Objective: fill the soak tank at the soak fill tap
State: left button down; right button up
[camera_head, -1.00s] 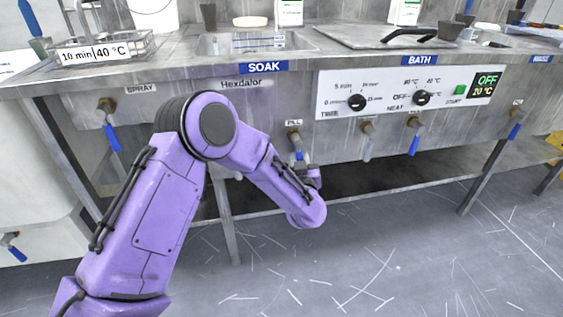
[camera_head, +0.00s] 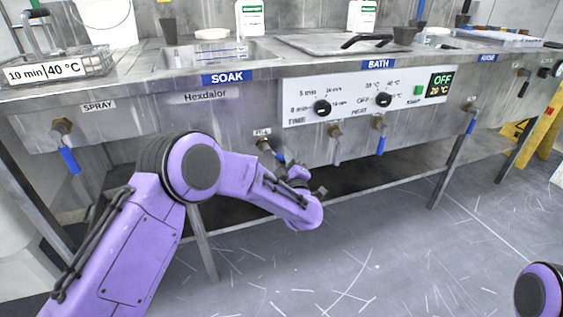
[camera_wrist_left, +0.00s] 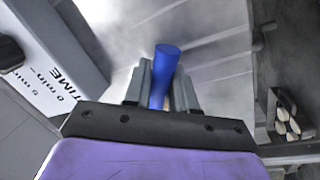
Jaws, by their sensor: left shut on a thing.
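The soak tank (camera_head: 176,62) is a metal basin set in the steel bench above the blue SOAK label; I cannot tell whether it holds liquid. Below it, the soak fill tap (camera_head: 263,143) sits on the front panel under a small FILL label. Its blue lever (camera_head: 279,156) slants down to the right, partly hidden by my arm. My left gripper (camera_head: 298,178) is at this lever. In the left wrist view the blue lever (camera_wrist_left: 163,75) stands between the two fingers, and my left gripper (camera_wrist_left: 161,92) is shut on it. My right gripper is out of view.
Other taps with levers line the panel: the spray tap (camera_head: 63,128) at left and one with a blue lever (camera_head: 381,140) right of the fill tap. A control panel (camera_head: 300,118) with knobs reads OFF, 20 °C. A wire basket (camera_head: 90,60) stands at left. The floor in front is clear.

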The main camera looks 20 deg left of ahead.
pick_arm(q)
jog(key=shift+d+r+n, duration=0.15)
jog(key=shift+n, duration=0.25)
jog(key=c, duration=1.1)
grip_release()
jog(key=shift+w, duration=0.1)
jog(key=p+v, duration=0.2)
jog(key=v, duration=0.8)
jog(key=shift+s+d, duration=0.2)
jog(key=shift+s, duration=0.05)
